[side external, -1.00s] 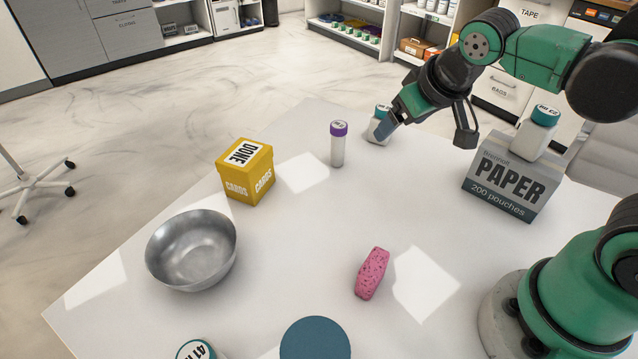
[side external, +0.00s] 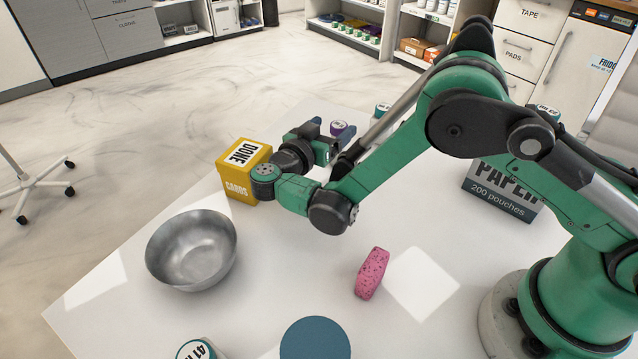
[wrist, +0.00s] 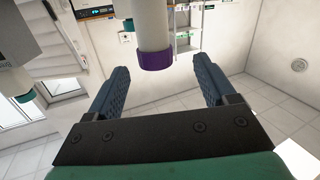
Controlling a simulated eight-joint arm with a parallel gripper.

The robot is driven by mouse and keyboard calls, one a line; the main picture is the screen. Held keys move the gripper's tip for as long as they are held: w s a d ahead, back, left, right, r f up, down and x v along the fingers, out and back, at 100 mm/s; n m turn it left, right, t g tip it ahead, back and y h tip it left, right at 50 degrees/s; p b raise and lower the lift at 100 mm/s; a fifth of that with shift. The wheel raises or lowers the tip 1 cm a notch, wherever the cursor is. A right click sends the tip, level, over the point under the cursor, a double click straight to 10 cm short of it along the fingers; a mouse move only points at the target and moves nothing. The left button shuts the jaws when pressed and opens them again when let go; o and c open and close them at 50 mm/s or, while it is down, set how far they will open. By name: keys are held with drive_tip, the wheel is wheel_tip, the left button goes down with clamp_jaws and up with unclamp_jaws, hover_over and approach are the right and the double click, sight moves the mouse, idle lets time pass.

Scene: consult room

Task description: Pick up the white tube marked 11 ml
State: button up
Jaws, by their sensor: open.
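A slim white tube with a purple cap (side external: 338,128) stands on the white table behind my gripper. Its cap shows there, but its body is mostly hidden by my arm and its cap marking is too small to read. In the wrist view the picture is upside down, and the tube (wrist: 152,28) hangs from the top with its purple cap lying between my fingertips. My gripper (wrist: 160,72) is open, with a gap visible on both sides of the cap. In the side view my gripper (side external: 329,134) is low at the tube, beside the yellow box.
A yellow card box (side external: 237,187) stands close left of my wrist. A teal-capped container (side external: 382,109) is just behind my arm. A metal bowl (side external: 190,240), pink object (side external: 372,273) and blue disc (side external: 315,339) lie nearer.

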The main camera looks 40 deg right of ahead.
sight(343, 122)
drive_tip(key=shift+s+a+f+m+h, duration=0.3)
drive_tip(key=shift+f+m+h, duration=0.1)
drive_tip(key=shift+f+m, duration=0.1)
drive_tip(key=shift+x, duration=2.8)
clamp_jaws()
drive_tip(key=shift+r, duration=0.2)
